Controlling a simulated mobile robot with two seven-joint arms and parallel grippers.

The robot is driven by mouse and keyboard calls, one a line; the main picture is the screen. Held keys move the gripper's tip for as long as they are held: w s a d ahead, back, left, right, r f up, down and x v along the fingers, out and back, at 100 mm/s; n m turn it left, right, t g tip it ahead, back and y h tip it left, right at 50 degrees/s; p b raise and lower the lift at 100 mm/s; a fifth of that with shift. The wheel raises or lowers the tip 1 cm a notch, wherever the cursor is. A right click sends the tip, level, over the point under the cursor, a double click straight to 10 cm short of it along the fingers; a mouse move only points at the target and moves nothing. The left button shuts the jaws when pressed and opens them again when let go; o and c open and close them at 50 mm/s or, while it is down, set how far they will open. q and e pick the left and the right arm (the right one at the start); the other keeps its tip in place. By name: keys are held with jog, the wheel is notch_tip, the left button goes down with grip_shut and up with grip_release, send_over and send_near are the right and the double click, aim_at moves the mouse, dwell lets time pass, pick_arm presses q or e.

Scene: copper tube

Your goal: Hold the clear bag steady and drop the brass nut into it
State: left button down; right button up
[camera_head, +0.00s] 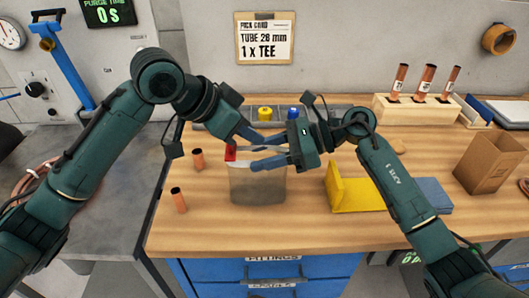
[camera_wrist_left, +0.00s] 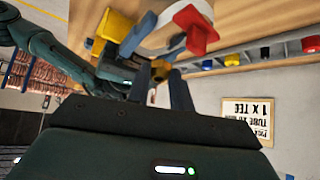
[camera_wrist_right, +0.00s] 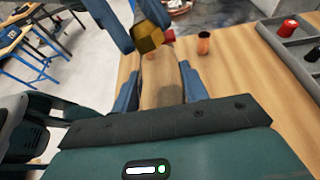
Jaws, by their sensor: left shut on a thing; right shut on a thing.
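The clear bag (camera_head: 258,188) stands upright on the wooden bench, with a red piece (camera_head: 230,153) at its left rim. My right gripper (camera_head: 258,156) is shut on the bag near its top; in the right wrist view its fingers lie on either side of the bag (camera_wrist_right: 162,85). My left gripper (camera_head: 257,140) is just above the bag's mouth, pointing down to the right. It is shut on the brass nut (camera_wrist_right: 149,38), which shows above the bag in the right wrist view. The nut is hidden in the head view. The red piece also shows in the left wrist view (camera_wrist_left: 196,28).
Copper tubes (camera_head: 179,200) stand left of the bag. A yellow angled block (camera_head: 350,195) lies to the right, near a paper bag (camera_head: 488,160). The bench front is clear.

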pick_arm(q)
jog(key=shift+f, duration=0.25)
jog(key=c, duration=1.2)
grip_release()
jog(key=shift+o, duration=0.2)
jog(key=v, duration=1.2)
jog(key=shift+f, duration=0.1)
pick_arm(e)
jog(key=o, duration=1.1)
jog(key=shift+c, duration=0.2)
